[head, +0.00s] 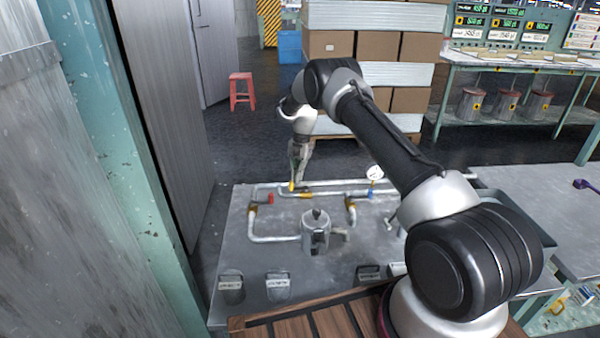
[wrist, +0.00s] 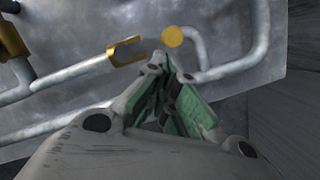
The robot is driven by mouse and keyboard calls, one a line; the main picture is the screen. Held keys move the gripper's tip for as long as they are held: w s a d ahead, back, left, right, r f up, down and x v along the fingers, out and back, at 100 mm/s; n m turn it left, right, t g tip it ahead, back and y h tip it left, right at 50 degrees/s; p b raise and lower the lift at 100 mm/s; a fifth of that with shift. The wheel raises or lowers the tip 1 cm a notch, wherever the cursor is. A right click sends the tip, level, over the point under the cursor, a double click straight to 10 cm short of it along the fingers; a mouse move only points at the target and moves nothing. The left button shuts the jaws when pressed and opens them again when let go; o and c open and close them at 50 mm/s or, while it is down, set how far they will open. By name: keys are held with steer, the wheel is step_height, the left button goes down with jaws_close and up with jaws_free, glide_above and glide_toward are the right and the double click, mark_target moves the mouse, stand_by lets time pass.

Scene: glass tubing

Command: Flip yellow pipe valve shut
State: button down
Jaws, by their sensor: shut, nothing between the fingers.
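A glass-tubing panel of pale pipes lies on the metal table. A yellow valve handle (head: 291,187) shows on the back pipe in the head view, with a brass fitting (head: 304,195) just right of it. In the wrist view a round yellow piece (wrist: 173,36) sits near the pipe bend, and the brass fitting (wrist: 127,50) lies left of it. My gripper (head: 293,180) points down close by the yellow handle. In the wrist view my gripper (wrist: 166,66) is shut and empty, its tips just below the yellow piece; whether they touch it I cannot tell.
A red-handled valve (head: 270,198), another brass valve (head: 351,203) and a pressure gauge (head: 375,173) stand close by on the pipes. The table's (head: 245,255) front-left area holds labelled dark pieces (head: 231,285).

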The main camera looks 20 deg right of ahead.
steer(key=shift+s+a+n, duration=0.25)
steer(key=shift+a+n, duration=0.1)
steer(key=shift+n, duration=0.55)
stand_by(0.3)
steer(key=s+n, duration=0.1)
steer(key=n, duration=0.1)
steer(key=a+n+h, duration=0.1)
steer(key=n, duration=0.2)
steer(key=s+n+h, duration=0.1)
steer(key=n, duration=0.1)
steer(key=shift+s+a+n+g, duration=0.35)
steer(key=shift+a+n+g, duration=0.05)
steer(key=s+n, duration=0.1)
steer(key=n, duration=0.1)
steer(key=s+n+h, duration=0.1)
steer(key=n, duration=0.2)
steer(key=s+n, duration=0.1)
steer(key=n, duration=0.1)
steer(key=shift+s+d+t+h, duration=0.15)
steer(key=shift+d+t+h, duration=0.15)
steer(key=shift+h, duration=0.1)
steer(key=shift+s, duration=0.15)
steer(key=v, duration=1.1)
steer(key=shift+r, duration=0.4)
